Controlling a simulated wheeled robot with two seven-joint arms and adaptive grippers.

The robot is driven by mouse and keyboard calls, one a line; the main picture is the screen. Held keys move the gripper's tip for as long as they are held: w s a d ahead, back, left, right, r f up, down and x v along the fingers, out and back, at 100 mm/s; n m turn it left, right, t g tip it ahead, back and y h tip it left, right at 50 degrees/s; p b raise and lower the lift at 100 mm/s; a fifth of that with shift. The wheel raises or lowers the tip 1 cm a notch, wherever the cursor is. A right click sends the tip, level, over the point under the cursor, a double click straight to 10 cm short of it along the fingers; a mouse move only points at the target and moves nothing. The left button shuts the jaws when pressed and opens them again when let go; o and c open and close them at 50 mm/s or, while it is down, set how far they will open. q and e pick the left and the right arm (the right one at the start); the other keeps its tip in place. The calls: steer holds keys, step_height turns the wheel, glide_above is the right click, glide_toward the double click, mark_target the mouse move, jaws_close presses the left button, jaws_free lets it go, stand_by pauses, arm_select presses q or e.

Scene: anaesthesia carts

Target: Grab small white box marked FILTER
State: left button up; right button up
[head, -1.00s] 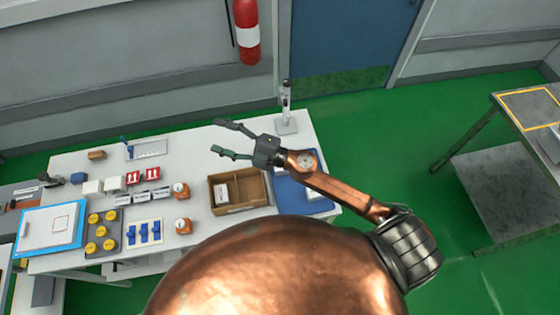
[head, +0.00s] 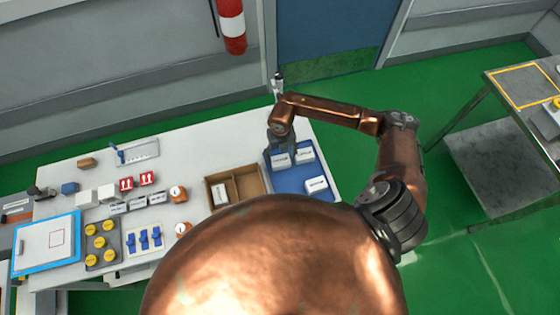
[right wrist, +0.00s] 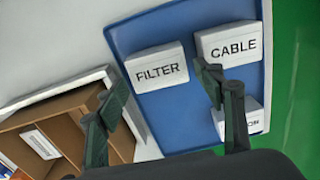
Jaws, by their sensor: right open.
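The small white box marked FILTER (right wrist: 157,66) lies on a blue tray (right wrist: 182,118). In the right wrist view it appears between and just beyond the fingertips of my right gripper (right wrist: 161,78), which is open and empty. In the head view my right gripper (head: 282,147) points down over the tray's left part, close to the FILTER box (head: 281,160), which is partly covered by it. A white box marked CABLE (right wrist: 229,43) sits to the right of FILTER. My left gripper is not in view.
A third white box (head: 316,185) lies on the tray, its label partly hidden in the wrist view by a finger. A brown divided carton (head: 262,185) stands left of the tray. Several small items crowd the table's left side. A thin upright stand (head: 278,82) is behind the tray.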

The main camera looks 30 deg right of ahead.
mark_target(281, 160)
steer(key=f+p, duration=0.1)
steer(key=f, duration=0.4)
steer(key=shift+a, duration=0.2)
steer(key=shift+c, duration=0.3)
steer(key=c, duration=0.8)
